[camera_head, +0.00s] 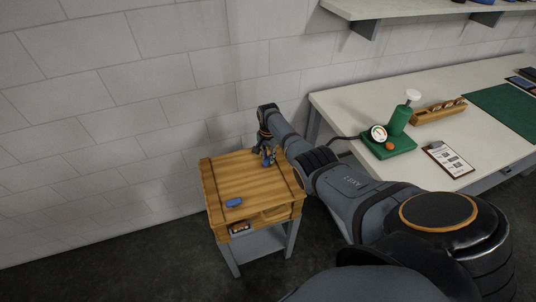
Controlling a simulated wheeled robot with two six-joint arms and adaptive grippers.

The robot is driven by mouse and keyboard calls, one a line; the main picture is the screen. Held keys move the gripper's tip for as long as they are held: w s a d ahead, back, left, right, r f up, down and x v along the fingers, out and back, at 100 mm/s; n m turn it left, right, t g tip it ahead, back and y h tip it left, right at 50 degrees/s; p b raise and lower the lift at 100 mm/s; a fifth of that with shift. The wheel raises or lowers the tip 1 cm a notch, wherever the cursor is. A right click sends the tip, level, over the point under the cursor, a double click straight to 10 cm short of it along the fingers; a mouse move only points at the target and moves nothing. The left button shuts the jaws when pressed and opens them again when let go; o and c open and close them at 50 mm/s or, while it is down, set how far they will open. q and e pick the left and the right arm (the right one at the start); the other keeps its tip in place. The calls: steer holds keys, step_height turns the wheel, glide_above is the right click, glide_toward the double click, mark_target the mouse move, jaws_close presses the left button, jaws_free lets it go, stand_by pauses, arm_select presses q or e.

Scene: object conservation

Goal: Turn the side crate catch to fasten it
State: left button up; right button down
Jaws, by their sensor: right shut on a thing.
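The wooden crate (232,176) stands on a small grey stand, with a plank lid on top. A blue catch (234,202) lies flat on the lid near its front left. My right gripper (267,157) points down at the lid's far right edge. It is shut on a small blue piece that looks like the side crate catch; the fingers and wrist mostly hide it, so its angle cannot be told. My left gripper is not in view.
A grey-framed recess (241,228) is on the crate's front. A white workbench (345,104) to the right holds a green gauge stand (395,133), a wooden tray (438,112), a clipboard (448,159) and a green mat (505,108). A block wall (120,110) stands close behind the crate.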

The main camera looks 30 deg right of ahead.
steer(key=m+p, duration=0.1)
steer(key=m, duration=0.2)
steer(key=shift+r+m, duration=0.15)
steer(key=shift+m, duration=0.15)
steer(key=shift+s+m+p, duration=0.1)
steer(key=shift+m+p, duration=0.35)
steer(key=shift+m, duration=1.45)
steer(key=c, duration=1.2)
jaws_free()
step_height(320, 180, up, 12)
steer(key=shift+s, duration=0.1)
